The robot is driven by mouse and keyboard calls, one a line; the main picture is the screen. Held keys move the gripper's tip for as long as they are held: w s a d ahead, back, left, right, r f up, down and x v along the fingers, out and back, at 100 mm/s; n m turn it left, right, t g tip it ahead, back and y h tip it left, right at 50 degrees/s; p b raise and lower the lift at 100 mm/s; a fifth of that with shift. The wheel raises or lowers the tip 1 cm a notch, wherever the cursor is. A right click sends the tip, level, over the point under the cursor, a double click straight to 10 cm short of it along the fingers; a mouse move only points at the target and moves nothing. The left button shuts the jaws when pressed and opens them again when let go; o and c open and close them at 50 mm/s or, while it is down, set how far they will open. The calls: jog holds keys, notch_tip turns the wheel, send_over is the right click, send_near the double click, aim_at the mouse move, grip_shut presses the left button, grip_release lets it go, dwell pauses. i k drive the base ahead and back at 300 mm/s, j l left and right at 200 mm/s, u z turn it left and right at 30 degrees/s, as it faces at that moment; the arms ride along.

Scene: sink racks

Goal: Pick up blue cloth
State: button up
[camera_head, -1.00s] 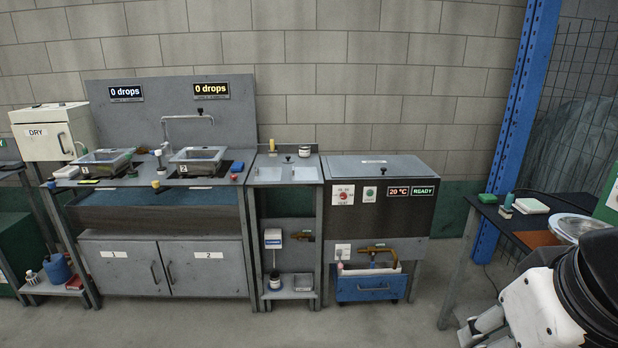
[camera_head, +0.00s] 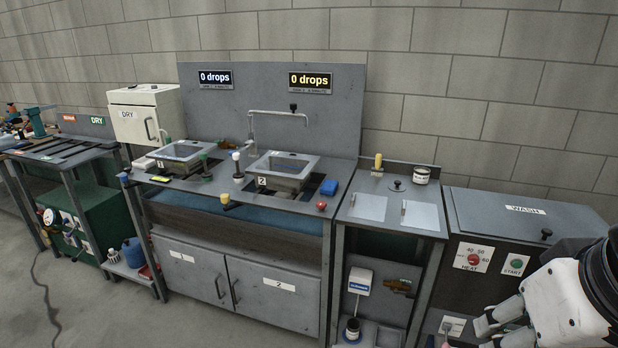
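My gripper (camera_head: 486,328) is at the bottom right, in front of the wash machine and well apart from the blue item. Its fingers point left. They are partly cut by the frame edge, and I cannot tell how far apart they are. Nothing clear shows between them.
Sink 1 (camera_head: 182,152) and sink 2 (camera_head: 282,168) sit in the counter. A red knob (camera_head: 321,206) is at its front edge. A side counter with two lids (camera_head: 420,214) and the wash machine (camera_head: 520,212) stand to the right. The floor (camera_head: 115,305) at front left is mostly clear.

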aim_at(330, 187)
jog(key=i+j+u, duration=0.1)
jog(key=i+u, duration=0.75)
jog(key=i+j+z, duration=0.2)
jog(key=i, duration=0.25)
jog(key=i+j+z, duration=0.2)
jog(key=i, duration=0.3)
jog(key=i+j+z, duration=0.55)
